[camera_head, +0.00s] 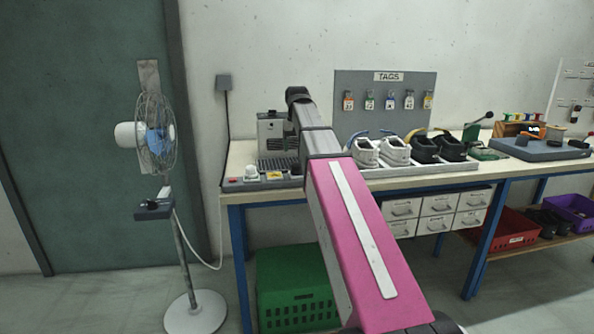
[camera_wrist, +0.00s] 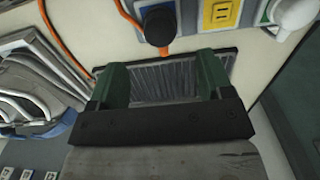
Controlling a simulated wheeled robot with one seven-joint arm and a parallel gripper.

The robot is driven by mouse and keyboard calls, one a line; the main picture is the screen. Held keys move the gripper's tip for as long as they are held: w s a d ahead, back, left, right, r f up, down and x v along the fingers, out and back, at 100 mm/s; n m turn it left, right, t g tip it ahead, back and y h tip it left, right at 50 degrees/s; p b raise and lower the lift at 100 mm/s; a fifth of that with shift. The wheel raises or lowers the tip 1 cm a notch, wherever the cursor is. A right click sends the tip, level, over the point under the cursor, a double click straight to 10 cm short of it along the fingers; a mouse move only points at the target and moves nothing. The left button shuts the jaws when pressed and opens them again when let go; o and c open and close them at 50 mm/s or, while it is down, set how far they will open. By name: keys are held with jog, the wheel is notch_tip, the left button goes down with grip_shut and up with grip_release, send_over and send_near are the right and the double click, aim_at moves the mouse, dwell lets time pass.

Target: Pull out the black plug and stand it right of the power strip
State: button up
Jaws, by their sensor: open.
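The black plug (camera_wrist: 158,27) sits in the power strip (camera_wrist: 187,14) in the wrist view, with an orange cord by it. A yellow socket (camera_wrist: 220,13) and a white plug (camera_wrist: 292,14) are further along the strip. In the head view the strip (camera_head: 234,185) lies at the bench's front left edge, with the white plug (camera_head: 252,172) at its left; my arm hides much of its right end. My gripper (camera_wrist: 164,66) is open, its green fingers apart and empty, short of the black plug in the picture. The head view does not show the fingers clearly.
A dark ribbed surface (camera_wrist: 178,82) lies beyond my fingers. A grey machine (camera_head: 272,132) stands behind the strip. White and black shoes (camera_head: 396,151) stand on a rack to the right. A fan (camera_head: 155,135) stands left of the bench (camera_head: 237,160).

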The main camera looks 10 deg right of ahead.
aim_at(297, 163)
jog(key=shift+f, duration=4.2)
jog(key=c, duration=1.2)
jog(key=shift+r, duration=3)
